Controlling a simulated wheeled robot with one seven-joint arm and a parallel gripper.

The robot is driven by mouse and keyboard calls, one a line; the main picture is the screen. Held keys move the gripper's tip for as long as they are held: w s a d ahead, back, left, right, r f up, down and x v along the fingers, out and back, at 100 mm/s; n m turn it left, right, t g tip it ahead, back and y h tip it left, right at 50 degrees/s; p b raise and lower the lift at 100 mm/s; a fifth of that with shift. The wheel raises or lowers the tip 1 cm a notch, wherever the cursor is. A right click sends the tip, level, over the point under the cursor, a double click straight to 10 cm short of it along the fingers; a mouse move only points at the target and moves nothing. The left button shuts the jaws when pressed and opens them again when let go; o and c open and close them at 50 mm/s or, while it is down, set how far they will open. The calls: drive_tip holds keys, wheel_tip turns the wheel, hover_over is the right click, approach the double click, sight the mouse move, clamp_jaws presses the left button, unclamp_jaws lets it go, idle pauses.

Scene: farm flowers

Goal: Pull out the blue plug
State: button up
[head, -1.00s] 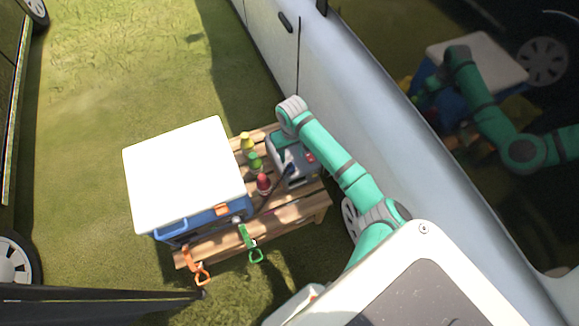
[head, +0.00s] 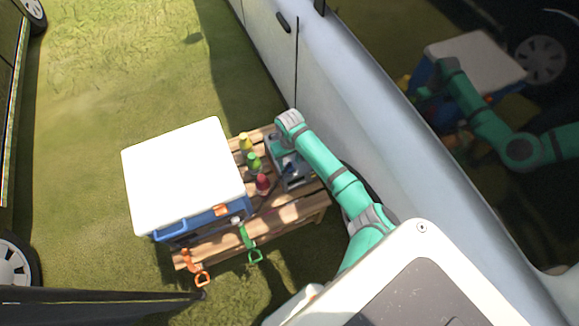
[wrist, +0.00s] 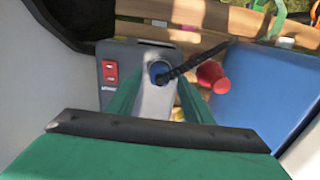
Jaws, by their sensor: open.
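The blue plug (wrist: 158,70) sits in a round socket on the light face of a grey power box (wrist: 118,55). A black cable (wrist: 185,66) runs from the plug toward the upper right. My gripper (wrist: 159,84) is open, with one green finger on either side of the plug in the picture. I cannot tell whether the fingers touch it. In the head view the grey box (head: 297,178) stands on the wooden pallet table, partly under my wrist, and the plug cannot be made out.
A blue cooler with a white lid (head: 185,175) stands left of the box. Red (head: 262,185), green (head: 254,162) and yellow (head: 245,142) bottles stand between them on the wooden table (head: 290,212). A pale vehicle (head: 345,100) is close on the right. Orange and green-handled tools hang at the front edge.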

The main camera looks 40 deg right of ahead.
drive_tip(key=shift+f, duration=1.5)
clamp_jaws()
drive_tip(key=shift+r, duration=3)
